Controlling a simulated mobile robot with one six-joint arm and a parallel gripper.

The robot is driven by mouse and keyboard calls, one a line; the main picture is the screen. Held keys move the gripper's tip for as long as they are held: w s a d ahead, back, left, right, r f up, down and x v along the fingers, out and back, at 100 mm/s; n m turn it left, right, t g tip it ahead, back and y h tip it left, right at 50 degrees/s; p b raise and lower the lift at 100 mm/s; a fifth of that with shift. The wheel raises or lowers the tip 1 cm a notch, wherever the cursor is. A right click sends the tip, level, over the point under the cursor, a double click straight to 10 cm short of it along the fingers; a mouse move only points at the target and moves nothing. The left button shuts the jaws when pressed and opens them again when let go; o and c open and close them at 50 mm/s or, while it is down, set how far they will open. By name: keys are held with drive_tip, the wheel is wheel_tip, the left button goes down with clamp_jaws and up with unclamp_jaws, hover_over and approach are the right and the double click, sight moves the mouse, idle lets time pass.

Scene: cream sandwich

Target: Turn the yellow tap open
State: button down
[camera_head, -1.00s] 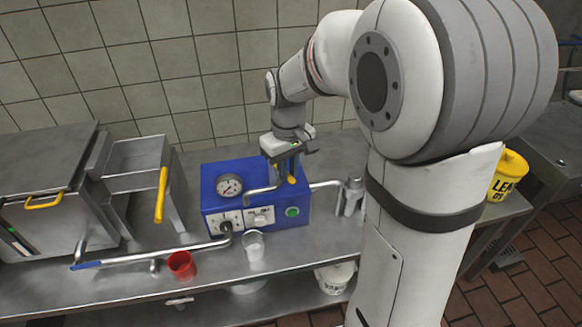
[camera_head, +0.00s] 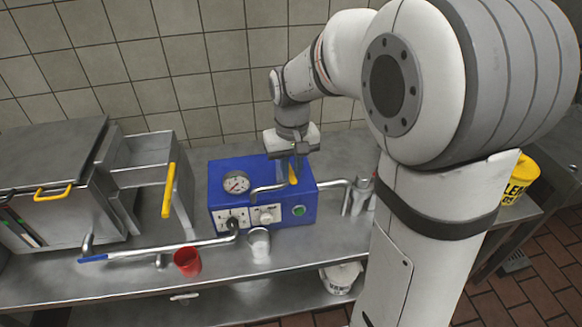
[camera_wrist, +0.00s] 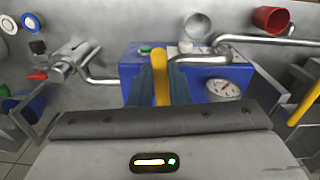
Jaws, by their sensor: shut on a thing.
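The yellow tap handle (camera_head: 293,175) is on top of the blue machine (camera_head: 222,171), near its right side. In the wrist view the yellow tap handle (camera_wrist: 161,78) stands between my two fingers. My gripper (camera_head: 293,168) is shut on the handle from above; in the wrist view the fingers (camera_wrist: 161,88) press on both its sides. A bent metal spout (camera_head: 268,189) runs to the left of the handle. My fingers hide part of the handle and its base.
A grey cup (camera_head: 259,243) and a red cup (camera_head: 187,262) stand in front of the machine. A pipe with a blue end (camera_head: 95,259) runs at left, near a steel fryer with yellow handles (camera_head: 168,190). Another bent pipe (camera_head: 334,184) is at right.

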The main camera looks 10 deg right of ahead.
sight(291, 176)
drive_tip(key=c, duration=1.4)
unclamp_jaws()
drive_tip(key=shift+o, duration=0.2)
wheel_tip(291, 176, up, 8)
